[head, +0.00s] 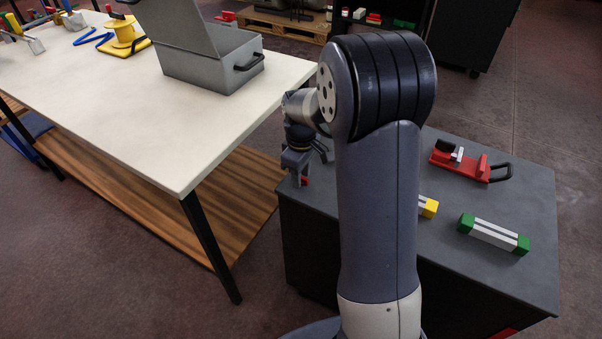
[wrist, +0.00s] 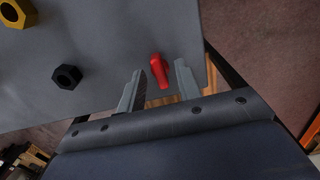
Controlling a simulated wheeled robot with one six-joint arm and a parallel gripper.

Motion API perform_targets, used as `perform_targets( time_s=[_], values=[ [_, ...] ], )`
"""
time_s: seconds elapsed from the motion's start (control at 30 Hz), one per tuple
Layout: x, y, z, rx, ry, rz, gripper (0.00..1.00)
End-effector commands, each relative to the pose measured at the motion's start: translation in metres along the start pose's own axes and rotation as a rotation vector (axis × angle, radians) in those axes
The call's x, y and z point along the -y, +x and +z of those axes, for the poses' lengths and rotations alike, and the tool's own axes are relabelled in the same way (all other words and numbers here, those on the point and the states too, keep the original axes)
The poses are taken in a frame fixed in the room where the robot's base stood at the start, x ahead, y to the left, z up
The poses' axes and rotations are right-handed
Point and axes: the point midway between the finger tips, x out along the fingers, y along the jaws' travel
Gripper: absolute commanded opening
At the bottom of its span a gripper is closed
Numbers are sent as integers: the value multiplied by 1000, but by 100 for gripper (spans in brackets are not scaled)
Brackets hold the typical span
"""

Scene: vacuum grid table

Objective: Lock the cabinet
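The cabinet (head: 540,190) is a dark box with a grey top at the lower right of the head view. Its grey surface also fills much of the wrist view (wrist: 110,40). A small red handle (wrist: 160,72) stands on this surface near its edge in the wrist view. A bit of red (head: 305,181) shows beside my fingers at the cabinet's left corner in the head view. My gripper (wrist: 159,68) is open, with one finger on each side of the red handle and visible gaps between. In the head view, my gripper (head: 299,176) points down at that corner.
On the cabinet top lie a red clamp (head: 472,164), a green-ended block (head: 493,236) and a yellow-ended block (head: 428,206). The wrist view shows a black hex nut (wrist: 66,77) and a yellow one (wrist: 17,12). A white table (head: 150,125) with an open grey box (head: 212,68) stands left.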

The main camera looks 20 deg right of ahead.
Motion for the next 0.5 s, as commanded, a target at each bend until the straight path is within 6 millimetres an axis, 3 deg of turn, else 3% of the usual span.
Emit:
perform_targets(
  time_s=[0.23, 0.5],
  values=[
    [0, 0, 0, 0, 0, 0, 32],
    [0, 0, 0, 0, 0, 0, 10]
  ],
)
